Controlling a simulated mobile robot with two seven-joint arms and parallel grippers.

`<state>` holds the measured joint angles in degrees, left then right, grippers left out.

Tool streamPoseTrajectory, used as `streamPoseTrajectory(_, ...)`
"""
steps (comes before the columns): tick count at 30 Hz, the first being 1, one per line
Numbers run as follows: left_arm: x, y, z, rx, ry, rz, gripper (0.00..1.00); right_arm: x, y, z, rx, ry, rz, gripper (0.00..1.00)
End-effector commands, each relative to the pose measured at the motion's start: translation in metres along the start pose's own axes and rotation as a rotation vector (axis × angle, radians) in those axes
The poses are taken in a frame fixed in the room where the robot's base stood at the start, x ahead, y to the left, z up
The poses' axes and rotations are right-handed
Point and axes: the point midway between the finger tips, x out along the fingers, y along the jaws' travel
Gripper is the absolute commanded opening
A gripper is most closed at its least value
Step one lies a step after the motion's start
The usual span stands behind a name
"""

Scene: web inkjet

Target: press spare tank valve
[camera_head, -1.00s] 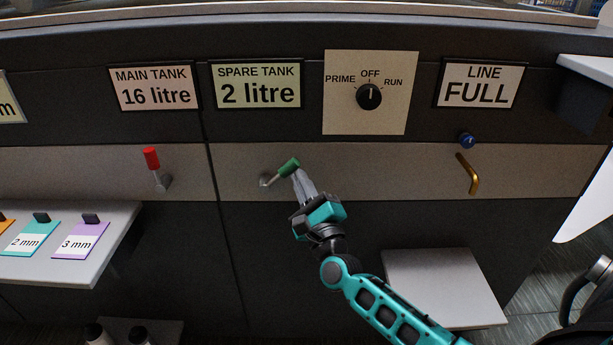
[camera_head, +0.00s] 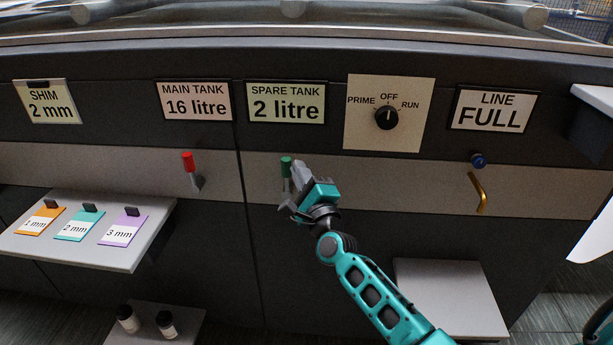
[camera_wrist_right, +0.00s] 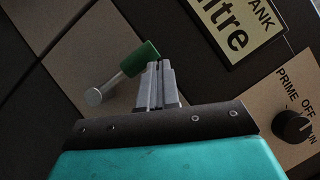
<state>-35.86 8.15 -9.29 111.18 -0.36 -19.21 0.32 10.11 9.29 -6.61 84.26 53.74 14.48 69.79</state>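The spare tank valve is a lever with a green grip (camera_head: 286,165) on the grey strip below the "SPARE TANK 2 litre" sign (camera_head: 286,102). It stands about upright. My right gripper (camera_head: 297,172) is just to the right of the lever and hides part of it. In the right wrist view the green grip (camera_wrist_right: 139,58) sits on a metal stem, and my right gripper's fingers (camera_wrist_right: 158,68) are together with nothing between them. Their tips are at the side of the green grip, close to or touching it; I cannot tell which. My left gripper is not in view.
A red-gripped lever (camera_head: 188,163) stands to the left under the main tank sign (camera_head: 195,101). A selector knob (camera_head: 387,117) points to OFF. A brass handle (camera_head: 479,192) is at right. A shelf (camera_head: 75,250) with shim cards juts out at lower left.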

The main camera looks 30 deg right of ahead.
Motion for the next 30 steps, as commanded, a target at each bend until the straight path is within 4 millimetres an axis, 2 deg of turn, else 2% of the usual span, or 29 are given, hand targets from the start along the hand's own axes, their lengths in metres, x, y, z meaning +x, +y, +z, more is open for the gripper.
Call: streamPoseTrajectory(30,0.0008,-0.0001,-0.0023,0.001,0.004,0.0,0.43,0.004,0.0003,0.0092,0.004,-0.007,-0.002,0.0)
